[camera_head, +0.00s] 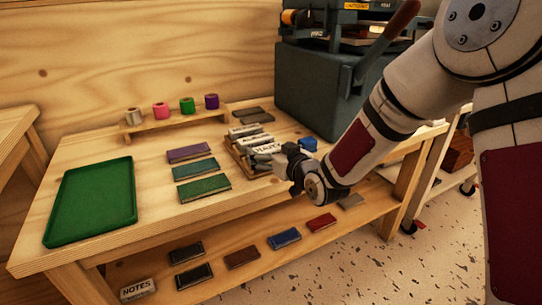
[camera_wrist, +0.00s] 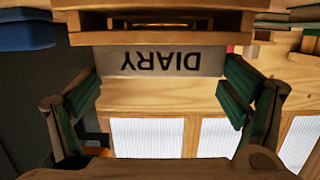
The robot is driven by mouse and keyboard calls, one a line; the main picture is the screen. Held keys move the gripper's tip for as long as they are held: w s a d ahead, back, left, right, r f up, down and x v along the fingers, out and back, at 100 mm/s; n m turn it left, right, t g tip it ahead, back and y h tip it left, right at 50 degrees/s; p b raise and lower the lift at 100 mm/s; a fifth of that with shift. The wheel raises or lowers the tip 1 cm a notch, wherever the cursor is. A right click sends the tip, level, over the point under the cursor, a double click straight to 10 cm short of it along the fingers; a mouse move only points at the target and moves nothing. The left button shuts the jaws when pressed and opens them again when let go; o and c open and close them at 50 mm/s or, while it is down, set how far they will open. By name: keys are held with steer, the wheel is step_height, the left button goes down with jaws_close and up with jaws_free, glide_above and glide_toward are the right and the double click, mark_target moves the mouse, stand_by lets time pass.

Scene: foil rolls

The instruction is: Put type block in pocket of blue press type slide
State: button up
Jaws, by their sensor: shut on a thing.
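A pale type block marked DIARY (camera_wrist: 160,62) shows upside down in the wrist view, between the green pads of my gripper (camera_wrist: 160,92). My gripper is shut on it. In the head view my gripper (camera_head: 280,162) is at the front right of a wooden rack (camera_head: 238,160) holding pale lettered blocks (camera_head: 245,131). I cannot tell whether the held block is clear of the rack. A blue part (camera_head: 308,143), seemingly the press type slide, is just behind and right of my gripper, beside the dark press (camera_head: 315,90). Its pocket cannot be made out.
A green tray (camera_head: 92,203) lies at the table's left. Several notebooks (camera_head: 196,169) lie left of the rack. Coloured foil rolls (camera_head: 161,109) stand on a small shelf behind. More notebooks (camera_head: 242,257) lie on the lower shelf. The table between tray and notebooks is clear.

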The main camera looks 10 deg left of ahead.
steer(key=shift+f, duration=0.2)
steer(key=o, duration=1.2)
steer(key=p+v, duration=0.2)
steer(key=v, duration=1.2)
steer(key=shift+a+f+p, duration=0.1)
steer(key=shift+a+p, duration=0.1)
steer(key=shift+p, duration=0.2)
